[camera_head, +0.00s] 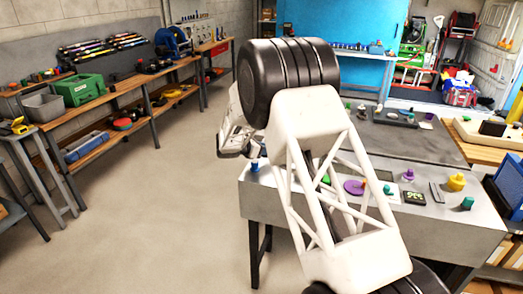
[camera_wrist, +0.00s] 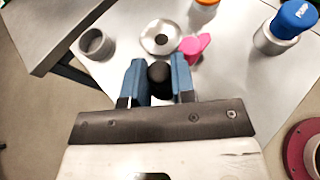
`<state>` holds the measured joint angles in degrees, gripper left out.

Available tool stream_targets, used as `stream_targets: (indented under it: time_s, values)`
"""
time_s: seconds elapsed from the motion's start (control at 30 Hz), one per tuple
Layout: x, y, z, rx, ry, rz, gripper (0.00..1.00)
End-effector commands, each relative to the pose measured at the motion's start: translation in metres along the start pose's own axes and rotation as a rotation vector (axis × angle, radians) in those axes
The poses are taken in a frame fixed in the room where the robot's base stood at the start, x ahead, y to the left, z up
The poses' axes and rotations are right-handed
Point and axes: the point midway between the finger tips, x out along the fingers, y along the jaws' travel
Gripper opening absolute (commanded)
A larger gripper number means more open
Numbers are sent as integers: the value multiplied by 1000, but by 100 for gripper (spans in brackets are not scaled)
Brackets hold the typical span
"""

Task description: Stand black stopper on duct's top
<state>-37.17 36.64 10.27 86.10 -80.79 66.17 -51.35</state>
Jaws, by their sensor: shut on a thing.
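In the wrist view my gripper (camera_wrist: 157,68) has its two blue fingers closed on a rounded black stopper (camera_wrist: 160,76). Only the stopper's dark upper part shows between the fingers; its lower end is hidden. A short grey open cylinder (camera_wrist: 97,44), which looks like a duct, stands ahead and left of the fingers, apart from the stopper. A grey cylinder (camera_wrist: 268,42) with a blue cap (camera_wrist: 297,15) on it stands at the right. I cannot tell for certain which is the task's duct. In the head view my arm hides the fingers and stopper.
A silver disc with a dark centre (camera_wrist: 160,38) and a pink piece (camera_wrist: 193,47) lie just ahead of the fingers. A dark red round piece (camera_wrist: 298,150) is at right. In the head view a yellow piece (camera_head: 457,182) stands on the grey table (camera_head: 440,228).

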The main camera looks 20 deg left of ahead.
Motion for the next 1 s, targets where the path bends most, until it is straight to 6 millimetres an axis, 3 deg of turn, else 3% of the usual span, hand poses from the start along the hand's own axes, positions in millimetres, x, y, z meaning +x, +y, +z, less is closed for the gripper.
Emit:
stream_targets:
  time_s: [0.5, 1.0]
  values:
    - [22, 53, 3, 1, 0, 0, 1]
    - [24, 59, 3, 1, 0, 0, 1]
